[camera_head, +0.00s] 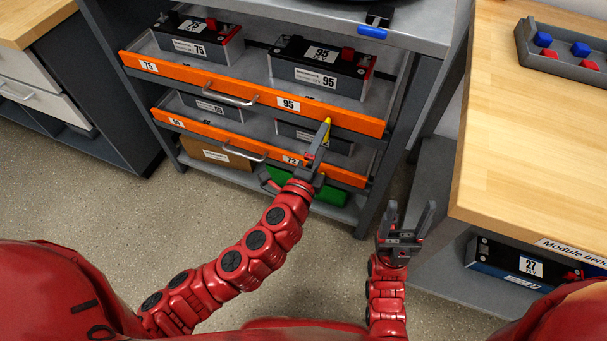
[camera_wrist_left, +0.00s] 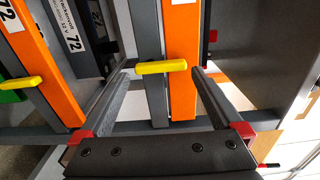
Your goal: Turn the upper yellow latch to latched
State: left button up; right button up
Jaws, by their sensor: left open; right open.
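The upper yellow latch (camera_wrist_left: 160,67) lies across the edge of the upper orange drawer front in the left wrist view, its length running from one fingertip toward the other. In the head view it shows as a small yellow piece (camera_head: 325,129), partly hidden by my left gripper (camera_head: 317,155). My left gripper is open, its fingertips (camera_wrist_left: 163,72) at either end of the latch; I cannot tell whether they touch it. A lower yellow latch (camera_wrist_left: 22,83) shows by the lower orange drawer front. My right gripper (camera_head: 408,217) is open and empty, fingers up, away from the rack.
The grey rack holds an upper drawer (camera_head: 238,95) and a lower drawer (camera_head: 230,146) with numbered batteries. A green box (camera_head: 294,190) sits below. A wooden bench (camera_head: 540,140) with a grey tray (camera_head: 560,68) stands right. Open floor lies left of my left arm.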

pick_arm(q)
jog(key=p+v, duration=0.2)
jog(key=v, duration=1.3)
jog(key=shift+p, duration=0.3)
jog(key=shift+s+a, duration=0.1)
